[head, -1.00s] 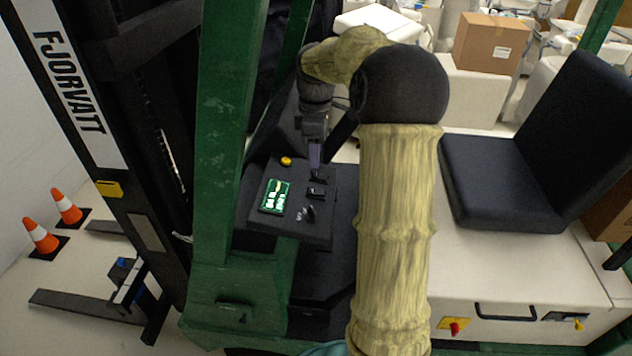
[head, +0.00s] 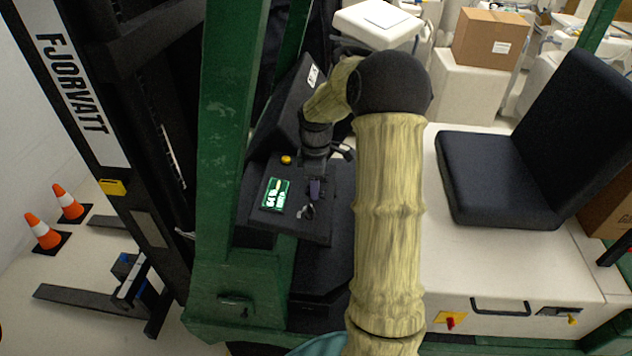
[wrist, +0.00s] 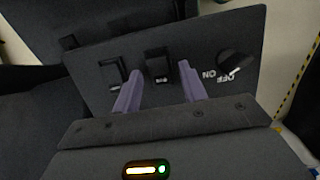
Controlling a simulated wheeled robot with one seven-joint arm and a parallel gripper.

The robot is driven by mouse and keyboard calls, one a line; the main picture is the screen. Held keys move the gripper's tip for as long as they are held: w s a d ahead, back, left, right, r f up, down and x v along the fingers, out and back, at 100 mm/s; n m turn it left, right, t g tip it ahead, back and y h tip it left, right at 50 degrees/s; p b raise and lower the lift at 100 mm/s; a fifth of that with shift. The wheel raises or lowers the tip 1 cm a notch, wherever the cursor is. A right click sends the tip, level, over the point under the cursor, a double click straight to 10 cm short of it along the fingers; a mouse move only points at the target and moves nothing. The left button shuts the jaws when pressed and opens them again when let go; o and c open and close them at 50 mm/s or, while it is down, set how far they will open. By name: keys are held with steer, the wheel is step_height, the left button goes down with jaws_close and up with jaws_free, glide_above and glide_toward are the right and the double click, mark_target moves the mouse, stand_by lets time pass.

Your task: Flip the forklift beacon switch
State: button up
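The forklift's dark control panel (head: 255,205) shows in the head view, with a green-lit label plate and a yellow button. In the wrist view the panel (wrist: 205,55) carries a left black rocker switch (wrist: 112,72), a middle black rocker switch (wrist: 158,66) and a round key-like knob (wrist: 236,64) marked ON and OFF. No beacon label can be read. My gripper (wrist: 160,74) is open, its purple fingers apart on either side of the middle switch. Contact cannot be told. In the head view my gripper (head: 315,188) is over the panel and hides the switches.
A green forklift post (head: 220,150) stands close left of the panel. A black seat (head: 500,180) is at right on a pale base. Traffic cones (head: 44,232) stand at far left. A cardboard box (head: 490,38) sits on a white cart behind.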

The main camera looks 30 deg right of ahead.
jaws_close()
steer(key=shift+s, duration=0.1)
steer(key=shift+s+d+t+y+p, duration=0.1)
steer(key=shift+d+t+y+p, duration=0.15)
steer(key=shift+t+y+p, duration=0.25)
steer(key=shift+s+d+f+t+y, duration=0.15)
steer(key=shift+t+y, duration=0.15)
steer(key=shift+y, duration=0.3)
steer(key=shift+d+t+y, duration=0.1)
steer(key=shift+t+y, duration=0.2)
steer(key=shift+y, duration=0.3)
steer(key=shift+o, duration=0.6)
jaws_free()
